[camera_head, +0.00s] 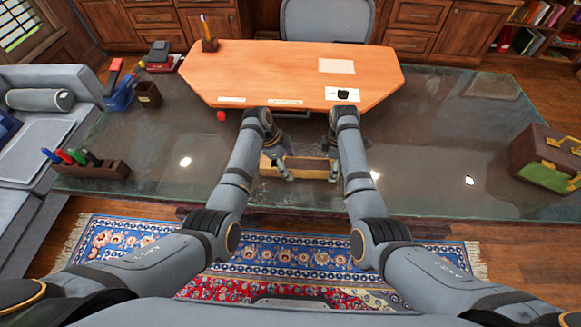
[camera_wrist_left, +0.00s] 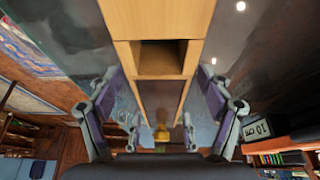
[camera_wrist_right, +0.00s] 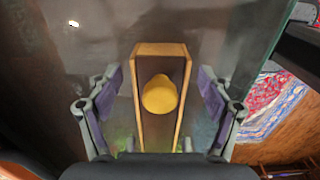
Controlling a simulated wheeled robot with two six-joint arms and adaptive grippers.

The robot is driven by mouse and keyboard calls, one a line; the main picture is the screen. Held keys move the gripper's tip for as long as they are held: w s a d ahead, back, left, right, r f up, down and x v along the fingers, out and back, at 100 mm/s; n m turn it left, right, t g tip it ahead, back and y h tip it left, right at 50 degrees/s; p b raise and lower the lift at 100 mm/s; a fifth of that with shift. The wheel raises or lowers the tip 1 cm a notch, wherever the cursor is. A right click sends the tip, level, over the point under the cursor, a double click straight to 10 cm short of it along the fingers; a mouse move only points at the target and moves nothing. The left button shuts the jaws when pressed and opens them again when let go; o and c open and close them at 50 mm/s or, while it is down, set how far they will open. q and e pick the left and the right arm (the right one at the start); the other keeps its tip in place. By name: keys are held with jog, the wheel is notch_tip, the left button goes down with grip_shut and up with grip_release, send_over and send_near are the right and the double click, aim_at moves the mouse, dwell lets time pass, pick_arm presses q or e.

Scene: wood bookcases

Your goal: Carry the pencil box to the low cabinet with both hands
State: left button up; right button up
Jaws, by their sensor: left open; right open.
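The pencil box (camera_head: 305,167), a long open wooden box, lies on the glass tabletop between my two grippers. In the left wrist view its divided inside (camera_wrist_left: 160,58) shows, with a small yellow thing farther along. In the right wrist view one end (camera_wrist_right: 160,50) shows with a rounded yellow object (camera_wrist_right: 160,95) in it. My left gripper (camera_head: 281,170) is open, with its fingers either side of the box's left part. My right gripper (camera_wrist_right: 160,100) is open, with its fingers either side of the right part. Wooden cabinets (camera_head: 435,27) stand at the back; which is the low cabinet I cannot tell.
The glass table (camera_head: 440,150) spans the front, with a wooden desktop (camera_head: 290,65) behind it. A marker holder (camera_head: 92,170) stands at left and a brown-green case (camera_head: 547,160) at right. A chair (camera_head: 325,20) is behind the desk. A patterned rug (camera_head: 140,240) covers the floor nearby.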

aim_at(295, 163)
pick_arm(q)
jog(key=c, duration=1.5)
pick_arm(e)
jog(key=c, duration=1.5)
